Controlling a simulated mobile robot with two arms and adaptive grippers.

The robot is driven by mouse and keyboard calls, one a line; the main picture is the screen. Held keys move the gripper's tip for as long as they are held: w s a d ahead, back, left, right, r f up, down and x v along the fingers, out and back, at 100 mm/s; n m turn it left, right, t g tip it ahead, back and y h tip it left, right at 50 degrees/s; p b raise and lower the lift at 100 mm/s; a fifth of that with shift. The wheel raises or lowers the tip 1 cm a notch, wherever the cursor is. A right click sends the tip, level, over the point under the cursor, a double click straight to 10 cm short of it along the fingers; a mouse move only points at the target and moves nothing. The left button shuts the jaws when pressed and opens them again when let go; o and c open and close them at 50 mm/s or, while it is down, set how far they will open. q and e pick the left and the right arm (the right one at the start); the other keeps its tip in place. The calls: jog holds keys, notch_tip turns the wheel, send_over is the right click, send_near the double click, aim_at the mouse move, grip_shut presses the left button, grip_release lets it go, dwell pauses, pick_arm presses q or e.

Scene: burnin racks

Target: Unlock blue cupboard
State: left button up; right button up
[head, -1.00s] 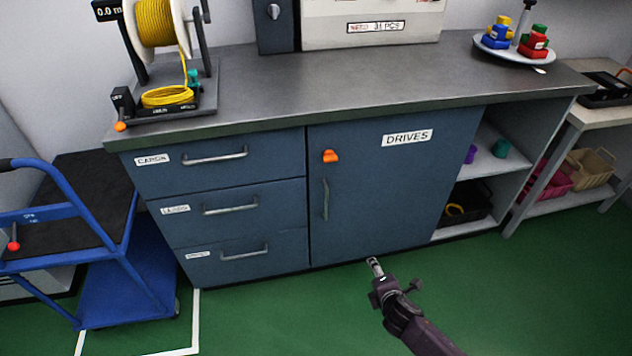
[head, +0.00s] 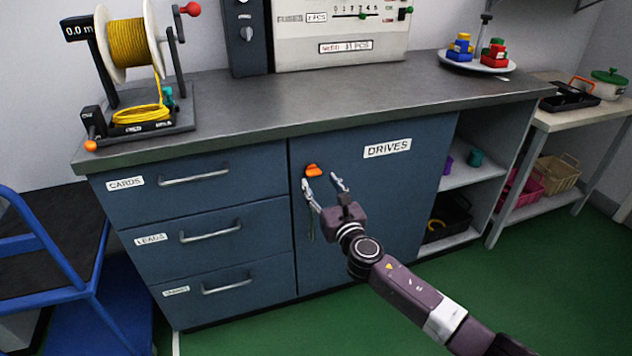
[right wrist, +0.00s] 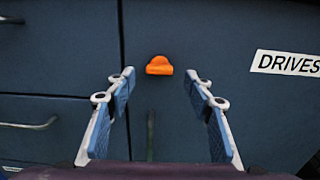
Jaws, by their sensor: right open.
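The blue cupboard door (head: 385,205) carries a "DRIVES" label (head: 387,148) and is closed. An orange latch knob (head: 313,170) sits near the door's upper left corner. It also shows in the right wrist view (right wrist: 159,66), lying roughly sideways, just beyond and between the fingertips. The door's vertical handle (head: 309,222) is below the knob, partly behind my gripper. My right gripper (head: 322,184) is open and empty in front of the door, its fingers pointing at the knob; I see no contact. My left gripper is not in view.
Drawers (head: 205,235) with bar handles are left of the door, open shelves (head: 470,175) right of it. The worktop (head: 300,108) above bears a yellow cable reel (head: 130,42). A blue trolley (head: 50,260) stands at the left. Green floor is clear in front.

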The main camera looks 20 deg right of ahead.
aim_at(315, 175)
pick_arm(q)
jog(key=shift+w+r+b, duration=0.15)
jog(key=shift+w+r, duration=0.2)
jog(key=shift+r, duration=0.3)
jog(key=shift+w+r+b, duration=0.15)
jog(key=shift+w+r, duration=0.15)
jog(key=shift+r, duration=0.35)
pick_arm(e)
jog(key=shift+w+a, duration=0.1)
jog(key=shift+w, duration=1.65)
jog(key=c, duration=1.2)
